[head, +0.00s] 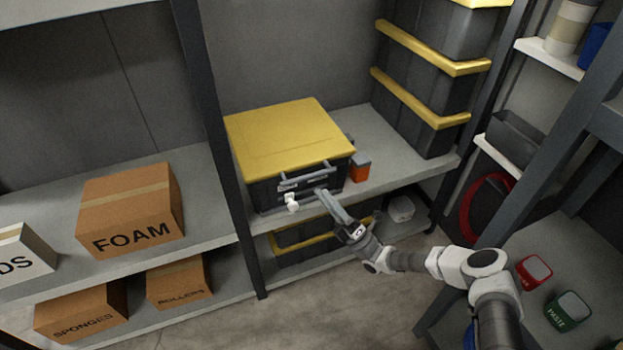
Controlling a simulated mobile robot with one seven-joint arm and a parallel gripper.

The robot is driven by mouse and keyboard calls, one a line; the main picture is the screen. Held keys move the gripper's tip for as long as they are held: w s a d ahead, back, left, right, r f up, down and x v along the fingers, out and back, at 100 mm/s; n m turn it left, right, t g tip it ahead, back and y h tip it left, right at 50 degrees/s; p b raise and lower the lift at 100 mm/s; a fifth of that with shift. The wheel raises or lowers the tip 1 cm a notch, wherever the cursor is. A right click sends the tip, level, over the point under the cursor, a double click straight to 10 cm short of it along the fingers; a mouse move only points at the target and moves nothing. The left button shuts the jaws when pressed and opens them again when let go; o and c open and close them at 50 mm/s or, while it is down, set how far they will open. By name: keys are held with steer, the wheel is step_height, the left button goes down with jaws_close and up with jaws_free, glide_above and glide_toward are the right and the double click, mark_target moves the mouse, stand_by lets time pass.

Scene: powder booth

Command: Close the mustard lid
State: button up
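The mustard lid (288,136) lies over the top of a dark box (268,194) on the middle shelf. The lid looks almost flat; I cannot tell whether it is fully shut. My gripper (322,193) is at the lower front of the box, below the lid's front edge. It is seen small and from behind, so its fingers, and any contact with the box, cannot be made out.
An orange block (360,167) sits beside the box at right. Stacked dark crates with yellow bands (425,75) stand further right. A metal upright (222,150) is close on the left. A FOAM carton (130,208) is on the left shelf. Another yellow-banded crate (290,250) is below.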

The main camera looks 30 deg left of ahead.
steer(key=v, duration=0.8)
steer(key=shift+d+f, duration=0.25)
steer(key=shift+d, duration=0.05)
